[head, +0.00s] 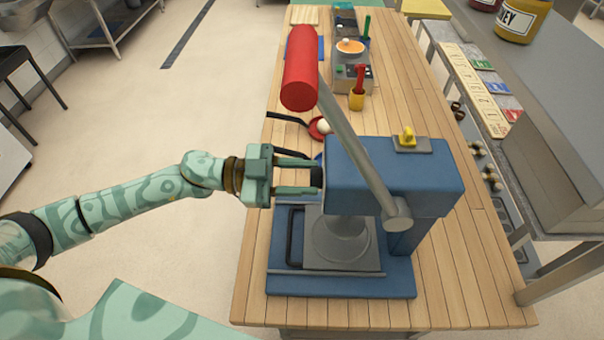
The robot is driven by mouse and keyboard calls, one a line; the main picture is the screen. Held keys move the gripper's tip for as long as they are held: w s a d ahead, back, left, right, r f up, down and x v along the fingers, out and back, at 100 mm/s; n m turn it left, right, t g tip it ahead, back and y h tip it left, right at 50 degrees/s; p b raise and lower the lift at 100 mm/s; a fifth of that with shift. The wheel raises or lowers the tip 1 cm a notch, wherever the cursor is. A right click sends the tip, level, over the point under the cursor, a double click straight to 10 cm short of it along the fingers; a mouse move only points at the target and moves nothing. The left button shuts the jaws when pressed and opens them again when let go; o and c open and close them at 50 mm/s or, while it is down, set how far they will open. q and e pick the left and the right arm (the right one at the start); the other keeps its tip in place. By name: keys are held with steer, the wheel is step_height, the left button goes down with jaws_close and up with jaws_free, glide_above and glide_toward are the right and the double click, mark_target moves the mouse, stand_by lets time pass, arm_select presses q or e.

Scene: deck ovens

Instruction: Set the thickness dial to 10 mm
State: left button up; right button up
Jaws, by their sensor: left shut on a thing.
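The blue press (440,190) stands at the near end of the wooden table, with a grey round pressing head above a square plate (340,245). The black thickness dial (317,179) sticks out from the left side of its upper housing. My left gripper (311,177) comes in from the left, with one finger above the dial and one below, shut on it. Any scale or number on the dial is hidden or too small to read. My right gripper is not in view.
A grey lever with a red grip (300,68) rises from the press, leaning up and left above my left gripper. A yellow knob (408,136) sits on top of the press. Behind are a small red pan (319,129) and a yellow cup (357,99). Open floor lies left.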

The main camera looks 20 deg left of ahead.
arm_select(q)
steer(key=m+b, duration=0.8)
steer(key=m, duration=1.2)
steer(key=shift+f, duration=0.15)
steer(key=shift+m, duration=0.3)
steer(key=o, duration=1)
